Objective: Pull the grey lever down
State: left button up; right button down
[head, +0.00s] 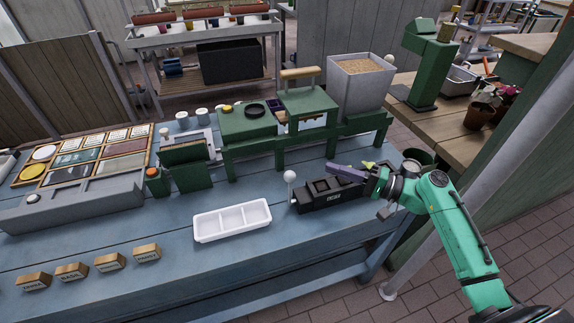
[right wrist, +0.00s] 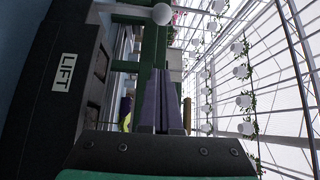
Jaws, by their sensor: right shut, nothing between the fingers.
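A lever with a pale grey ball knob (head: 290,176) stands upright at the left end of a black box (head: 335,196) on the blue table. The box carries a small white label, which reads LIFT in the right wrist view (right wrist: 64,72). In that view the lever's ball (right wrist: 161,14) shows at the top, beyond my fingertips. My right gripper (head: 330,167) has purple fingers, shut and empty. It is just above the back of the box, pointing left towards the lever, with a gap between them. The fingers also show in the right wrist view (right wrist: 160,75). My left gripper is not in view.
A white three-part tray (head: 232,238) lies left of the box. A green stand (head: 255,148) with a grain-filled hopper (head: 360,88) is behind it. Several labelled wooden blocks (head: 71,271) lie at the front left.

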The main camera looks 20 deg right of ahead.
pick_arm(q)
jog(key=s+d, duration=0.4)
pick_arm(e)
jog(key=shift+s+d, duration=0.3)
jog(key=shift+d, duration=0.2)
jog(key=p+x, duration=0.1)
jog(key=x, duration=0.4)
jog(key=shift+w+a+r+p, duration=0.15)
jog(key=shift+a+r+p, duration=0.05)
jog(key=shift+a+p, duration=0.2)
jog(key=a+p, duration=0.4)
jog(key=a, duration=0.1)
jog(key=shift+a+f, duration=0.1)
jog(key=shift+s+f, duration=0.1)
jog(key=shift+s, duration=0.35)
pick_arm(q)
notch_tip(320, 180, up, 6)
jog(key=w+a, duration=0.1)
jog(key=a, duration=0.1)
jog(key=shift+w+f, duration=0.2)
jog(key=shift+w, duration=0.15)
pick_arm(e)
jog(key=shift+w+f, duration=0.1)
jog(key=shift+w, duration=0.05)
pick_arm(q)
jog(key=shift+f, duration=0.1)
